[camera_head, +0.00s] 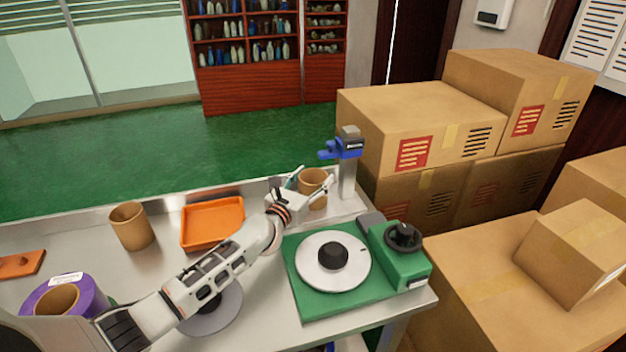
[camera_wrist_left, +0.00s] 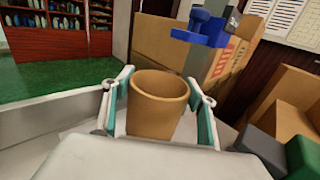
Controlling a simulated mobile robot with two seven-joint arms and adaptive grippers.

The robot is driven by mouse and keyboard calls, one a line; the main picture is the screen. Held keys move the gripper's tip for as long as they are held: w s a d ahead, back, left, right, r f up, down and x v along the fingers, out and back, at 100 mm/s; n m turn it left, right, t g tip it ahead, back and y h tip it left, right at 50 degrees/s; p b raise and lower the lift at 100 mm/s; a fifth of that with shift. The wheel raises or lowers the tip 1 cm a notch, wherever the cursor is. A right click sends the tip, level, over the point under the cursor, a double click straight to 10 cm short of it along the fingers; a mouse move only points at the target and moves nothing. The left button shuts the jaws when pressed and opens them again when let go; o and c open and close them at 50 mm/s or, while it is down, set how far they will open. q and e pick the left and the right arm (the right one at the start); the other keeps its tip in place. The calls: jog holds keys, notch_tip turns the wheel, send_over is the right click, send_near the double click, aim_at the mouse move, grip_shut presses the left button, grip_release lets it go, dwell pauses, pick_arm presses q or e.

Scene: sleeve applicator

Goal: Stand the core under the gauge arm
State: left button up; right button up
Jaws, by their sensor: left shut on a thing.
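My left gripper (camera_head: 300,188) is shut on a brown cardboard core (camera_head: 313,182) at the back of the bench. In the left wrist view the core (camera_wrist_left: 157,104) stands upright between the two teal-padded fingers, its open top facing up. The blue gauge arm (camera_head: 340,149) sits on a grey post just right of and above the core. In the left wrist view the blue gauge arm (camera_wrist_left: 205,30) is beyond the core, up and to the right. Whether the core's base touches the bench is hidden. My right gripper is not in view.
A second brown core (camera_head: 131,227) stands on the bench left of an orange tray (camera_head: 212,224). A green turntable machine (camera_head: 346,264) is in front of the gauge post. A purple roll (camera_head: 90,292) lies at left. Cardboard boxes (camera_head: 420,130) are stacked close on the right.

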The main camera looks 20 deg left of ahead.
pick_arm(q)
jog(key=shift+f, duration=0.25)
jog(key=o, duration=1.2)
jog(key=shift+o, duration=0.2)
jog(key=shift+r, duration=0.1)
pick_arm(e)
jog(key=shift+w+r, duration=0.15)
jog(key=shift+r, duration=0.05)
pick_arm(q)
jog(key=shift+r, duration=0.25)
jog(key=s+a+p, duration=0.1)
jog(key=s+a, duration=0.1)
jog(key=s, duration=0.9)
jog(key=shift+s+a, duration=0.15)
jog(key=shift+s, duration=0.25)
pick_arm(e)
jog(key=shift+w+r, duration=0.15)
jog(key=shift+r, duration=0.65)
pick_arm(q)
jog(key=shift+f, duration=0.1)
